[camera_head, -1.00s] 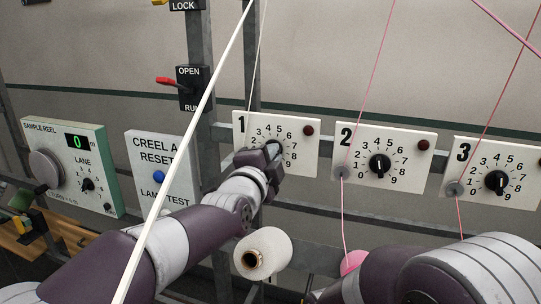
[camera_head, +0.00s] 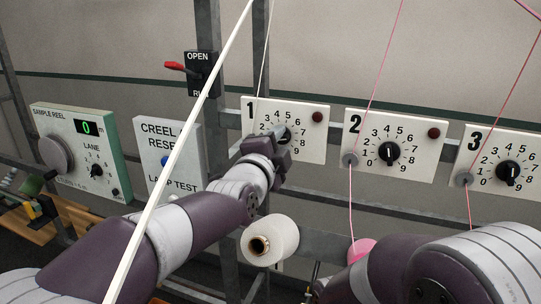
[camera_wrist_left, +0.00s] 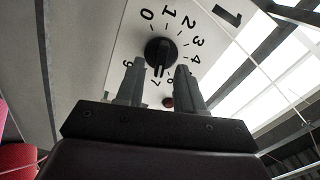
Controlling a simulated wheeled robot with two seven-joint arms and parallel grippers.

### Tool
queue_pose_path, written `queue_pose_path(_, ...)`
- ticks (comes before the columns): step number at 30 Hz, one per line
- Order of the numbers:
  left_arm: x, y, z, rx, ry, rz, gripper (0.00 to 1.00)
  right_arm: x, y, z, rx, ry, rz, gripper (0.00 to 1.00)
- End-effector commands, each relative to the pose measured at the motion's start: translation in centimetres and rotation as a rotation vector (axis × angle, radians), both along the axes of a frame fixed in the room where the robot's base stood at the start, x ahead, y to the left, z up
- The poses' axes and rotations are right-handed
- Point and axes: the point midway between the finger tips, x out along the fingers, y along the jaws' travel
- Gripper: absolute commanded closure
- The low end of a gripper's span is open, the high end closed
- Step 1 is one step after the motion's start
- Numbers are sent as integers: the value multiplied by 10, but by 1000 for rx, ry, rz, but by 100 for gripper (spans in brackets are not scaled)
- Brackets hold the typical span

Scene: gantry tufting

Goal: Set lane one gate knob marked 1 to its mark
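The lane 1 panel (camera_head: 314,148) is a white plate with a black 1, a numbered dial and a dark red round spot at its upper right. Its black knob (camera_wrist_left: 160,52) shows in the left wrist view, a pale line on it towards the fingers; I cannot read its number. In the head view my gripper partly covers this knob. My left gripper (camera_wrist_left: 158,85) is open, its two grey fingers apart with the knob's near end in line with the gap. I cannot tell whether they touch it. My right gripper does not show.
Panels 2 (camera_head: 425,175) and 3 (camera_head: 532,199) stand to the right with similar knobs. A white cone of yarn (camera_head: 283,238) is below my left wrist. A red-handled switch (camera_head: 201,72) and the creel reset panel (camera_head: 184,146) are left. Threads cross the view.

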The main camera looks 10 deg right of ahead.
Motion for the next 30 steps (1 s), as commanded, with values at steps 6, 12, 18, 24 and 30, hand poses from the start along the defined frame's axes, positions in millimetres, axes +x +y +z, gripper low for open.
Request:
queue_pose_path(6, -44, 29, -7, -2, -4, -1, 63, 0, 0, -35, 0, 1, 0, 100)
queue_pose_path(12, -83, 55, -3, -2, -3, -1, 63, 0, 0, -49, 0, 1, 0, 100)
queue_pose_path(18, -98, 65, -2, 1, 0, -1, 63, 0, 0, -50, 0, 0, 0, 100)
queue_pose_path(24, -99, 66, -1, 1, 0, -1, 63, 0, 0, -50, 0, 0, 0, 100)
queue_pose_path(30, -101, 63, -15, -132, 161, -13, 63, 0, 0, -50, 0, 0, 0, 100)
